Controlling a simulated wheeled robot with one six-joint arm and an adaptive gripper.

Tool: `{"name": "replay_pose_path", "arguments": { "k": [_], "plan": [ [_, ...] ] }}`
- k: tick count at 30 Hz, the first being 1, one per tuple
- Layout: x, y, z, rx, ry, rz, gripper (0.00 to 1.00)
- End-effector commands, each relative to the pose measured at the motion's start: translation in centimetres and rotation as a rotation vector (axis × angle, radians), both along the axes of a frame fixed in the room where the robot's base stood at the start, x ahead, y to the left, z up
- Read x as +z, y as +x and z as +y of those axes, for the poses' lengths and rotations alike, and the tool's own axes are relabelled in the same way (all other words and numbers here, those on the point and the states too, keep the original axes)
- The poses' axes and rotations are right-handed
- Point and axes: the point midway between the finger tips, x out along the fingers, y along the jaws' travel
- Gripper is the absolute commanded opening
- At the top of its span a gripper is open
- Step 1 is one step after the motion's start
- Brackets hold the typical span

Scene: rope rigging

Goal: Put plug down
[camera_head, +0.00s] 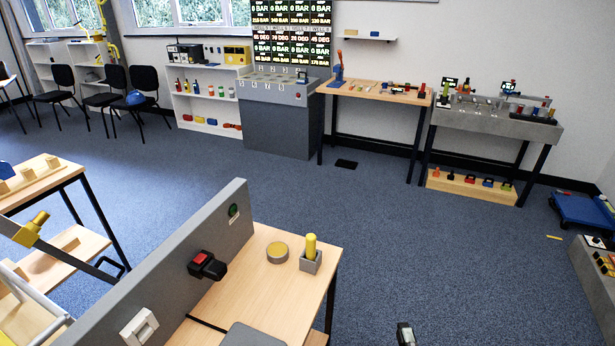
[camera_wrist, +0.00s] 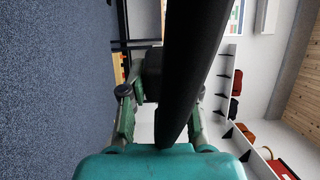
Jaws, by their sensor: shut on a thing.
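My gripper (camera_wrist: 155,92) shows in the wrist view, with teal and grey fingers on either side of a dark block (camera_wrist: 151,84). It is shut on this block, which I take to be the plug. A thick black bar or cable (camera_wrist: 192,60) crosses close in front of the wrist camera and hides part of the right finger and the block. In the head view, a red and black connector (camera_head: 207,265) sits on the grey upright panel (camera_head: 170,262) of the near table. A small grey and black part at the bottom edge there is too cropped to identify.
A white socket plate (camera_head: 139,326) is on the panel. Workbenches (camera_head: 380,92) and shelves line the far wall. Blue carpet between is mostly clear.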

Motion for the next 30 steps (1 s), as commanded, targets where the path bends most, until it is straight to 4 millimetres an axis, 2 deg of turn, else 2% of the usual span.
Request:
{"name": "replay_pose_path", "arguments": {
  "k": [5, 12, 22, 26, 30],
  "plan": [
    [0.7, 1.2, 0.4, -0.048, -0.006, -0.001, 0.0],
    [2.9, 3.9, 3.2, -0.162, -0.013, -0.005, 0.0],
    [5.0, 5.1, 6.4, -0.288, -0.002, -0.003, 0.0],
    [4.8, 4.9, 6.2, -0.312, -0.001, 0.0, 0.0],
    [2.6, 3.5, 4.5, -0.322, -0.003, 0.005, 0.0]
  ]
}}
